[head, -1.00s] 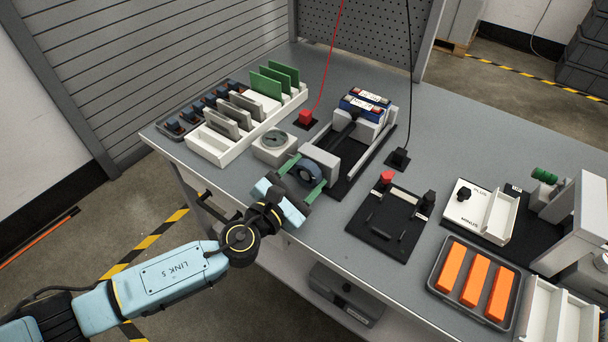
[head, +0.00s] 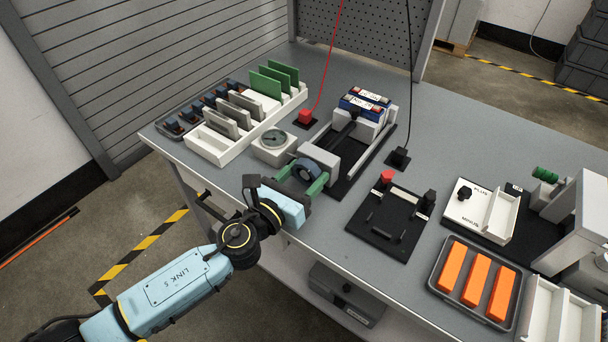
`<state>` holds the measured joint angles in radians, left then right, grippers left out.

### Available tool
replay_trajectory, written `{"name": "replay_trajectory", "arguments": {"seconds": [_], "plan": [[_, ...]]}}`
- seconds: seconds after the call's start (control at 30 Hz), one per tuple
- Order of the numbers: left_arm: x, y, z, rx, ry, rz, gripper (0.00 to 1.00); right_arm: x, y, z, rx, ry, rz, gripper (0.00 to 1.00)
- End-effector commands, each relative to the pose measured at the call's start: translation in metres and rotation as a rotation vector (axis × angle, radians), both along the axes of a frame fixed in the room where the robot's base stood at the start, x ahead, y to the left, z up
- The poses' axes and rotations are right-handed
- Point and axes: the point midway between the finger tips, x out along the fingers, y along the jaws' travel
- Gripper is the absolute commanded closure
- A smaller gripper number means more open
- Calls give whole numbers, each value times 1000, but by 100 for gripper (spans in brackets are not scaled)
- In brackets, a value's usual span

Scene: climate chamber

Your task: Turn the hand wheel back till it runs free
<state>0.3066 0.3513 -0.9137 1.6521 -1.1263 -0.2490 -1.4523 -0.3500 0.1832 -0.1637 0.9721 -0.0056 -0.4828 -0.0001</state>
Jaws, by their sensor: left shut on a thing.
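The hand wheel (head: 306,170) is a dark blue-grey ring at the near end of the clamp fixture (head: 347,152) on the bench. My left gripper (head: 302,176) has its green fingers on either side of the wheel, shut on its rim. The gripper body covers part of the wheel's near side. At the far end of the fixture sits a blue block with red-and-white labels (head: 365,103). My right gripper is not in view.
A white rack (head: 224,148) with green and grey plates stands to the left. A black plate with red and black terminals (head: 390,218) lies to the right, beyond it a tray of orange bars (head: 436,283). Red and black cables hang over the bench.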

Motion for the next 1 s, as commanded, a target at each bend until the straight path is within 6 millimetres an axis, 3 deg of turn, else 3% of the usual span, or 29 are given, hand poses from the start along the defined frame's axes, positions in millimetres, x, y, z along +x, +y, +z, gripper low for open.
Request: {"name": "replay_trajectory", "arguments": {"seconds": [0.5,1.0], "plan": [[-1,-1,0,-317,232,1,66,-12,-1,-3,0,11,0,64],[-1,-1,0,-403,294,1,66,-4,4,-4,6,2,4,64]]}}
